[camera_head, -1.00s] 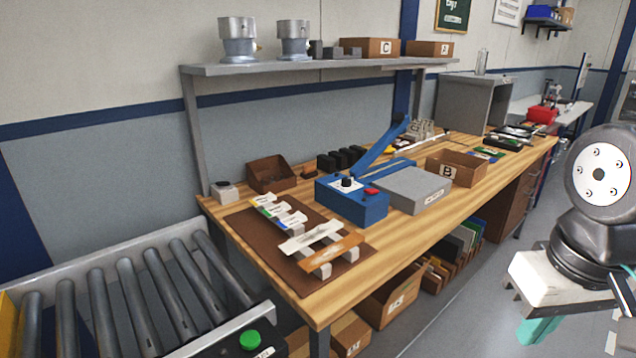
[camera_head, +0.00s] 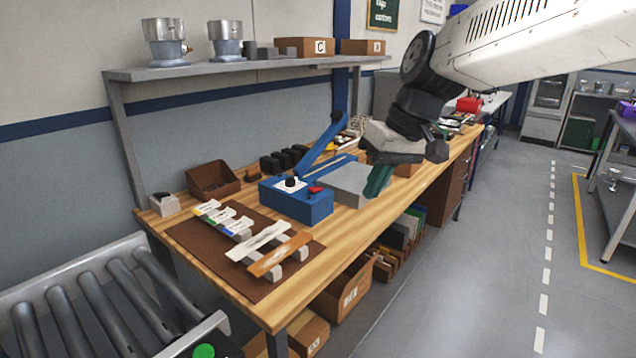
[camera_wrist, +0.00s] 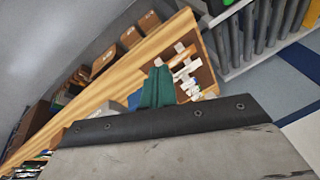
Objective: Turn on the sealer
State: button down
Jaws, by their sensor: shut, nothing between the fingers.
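The sealer (camera_head: 297,203) is a blue box on the wooden bench, with its blue arm (camera_head: 318,146) raised at a slant and ending in a dark knob. Its front part carries a white dial plate with a black knob (camera_head: 290,183) and a red switch (camera_head: 316,189). Whether the switch is on or off cannot be told. My gripper (camera_head: 377,181) has green fingers, shut and empty, above the bench's front edge, to the right of the sealer and in front of the grey block. The fingers also show in the wrist view (camera_wrist: 157,88), which largely hides the sealer.
A grey block (camera_head: 350,186) stands right beside the sealer. A brown mat (camera_head: 196,242) with pouches on stands lies to the left. A shelf (camera_head: 215,69) with canisters and boxes spans the back. Free floor (camera_head: 475,265) lies to the right; a roller conveyor (camera_head: 100,300) is at lower left.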

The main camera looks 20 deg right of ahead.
jog(key=w+d+f+n+t+y, duration=0.1)
jog(key=w+d+f, duration=0.1)
jog(key=w, duration=1)
jog(key=w+d+f+n+t+y, duration=0.1)
jog(key=w+d+f, duration=0.1)
jog(key=w, duration=1)
jog(key=w+d+f+n+t+y, duration=0.1)
jog(key=w+d+f, duration=0.2)
jog(key=w, duration=0.9)
jog(key=shift+w+f+t+y, duration=0.3)
jog(key=shift+f+t, duration=0.05)
jog(key=shift+t, duration=0.05)
send_over(316, 189)
jog(key=d, duration=0.1)
notch_tip(316, 189, down, 7)
jog(key=shift+s+d+r, duration=0.1)
jog(key=f, duration=0.3)
jog(key=shift+s+a+f, duration=0.15)
jog(key=shift+a, duration=0.15)
jog(key=shift+f, duration=0.4)
